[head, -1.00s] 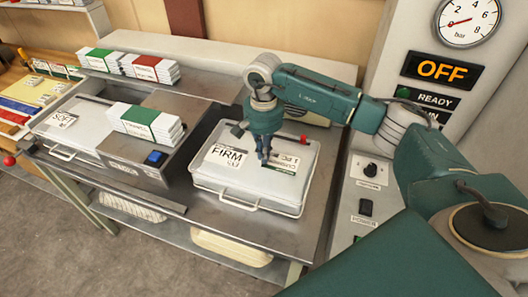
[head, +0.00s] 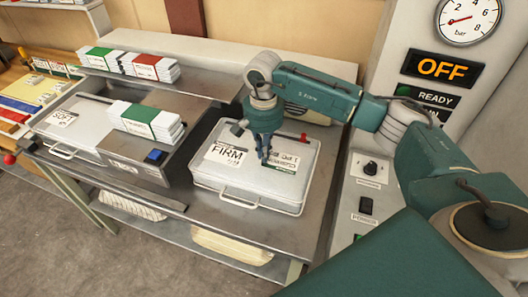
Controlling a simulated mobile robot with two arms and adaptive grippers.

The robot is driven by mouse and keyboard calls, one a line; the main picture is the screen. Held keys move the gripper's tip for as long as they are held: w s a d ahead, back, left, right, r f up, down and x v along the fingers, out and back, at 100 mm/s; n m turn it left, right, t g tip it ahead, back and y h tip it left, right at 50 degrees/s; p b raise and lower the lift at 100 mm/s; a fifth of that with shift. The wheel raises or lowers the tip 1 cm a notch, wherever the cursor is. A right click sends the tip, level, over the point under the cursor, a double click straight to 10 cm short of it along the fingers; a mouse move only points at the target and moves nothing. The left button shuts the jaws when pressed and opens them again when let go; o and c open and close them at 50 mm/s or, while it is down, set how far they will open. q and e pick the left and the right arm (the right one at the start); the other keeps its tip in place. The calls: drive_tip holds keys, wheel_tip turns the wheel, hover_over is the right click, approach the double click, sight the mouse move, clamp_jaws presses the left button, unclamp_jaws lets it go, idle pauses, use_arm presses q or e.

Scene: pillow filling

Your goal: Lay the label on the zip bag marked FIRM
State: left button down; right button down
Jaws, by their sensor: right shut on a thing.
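The zip bag marked FIRM (head: 245,187) is a white, flat bag with a handle at its front and a red zip pull at its back right. It lies on the metal bench, with its FIRM print facing up at the left. My right gripper (head: 264,160) points down over the middle of the bag, shut on the label (head: 287,163). The label is a white card with dark print and a green part. It shows just right of the fingers, over the bag's top; I cannot tell whether it touches the bag. My left gripper is out of view.
A similar bag marked SOFT (head: 63,119) lies at the left. A stack of white cards with a green band (head: 147,118) sits on a grey unit with a blue button (head: 155,157). A control cabinet with an OFF display (head: 440,69) stands at the right.

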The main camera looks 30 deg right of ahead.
drive_tip(key=shift+f, duration=0.1)
drive_tip(key=shift+f+b, duration=0.3)
drive_tip(key=shift+b, duration=0.15)
drive_tip(key=c, duration=1.9)
unclamp_jaws()
drive_tip(key=shift+o, duration=0.2)
drive_tip(key=shift+r, duration=0.2)
drive_tip(key=shift+r+p, duration=1.75)
drive_tip(key=shift+r, duration=1.65)
drive_tip(key=shift+f, duration=0.1)
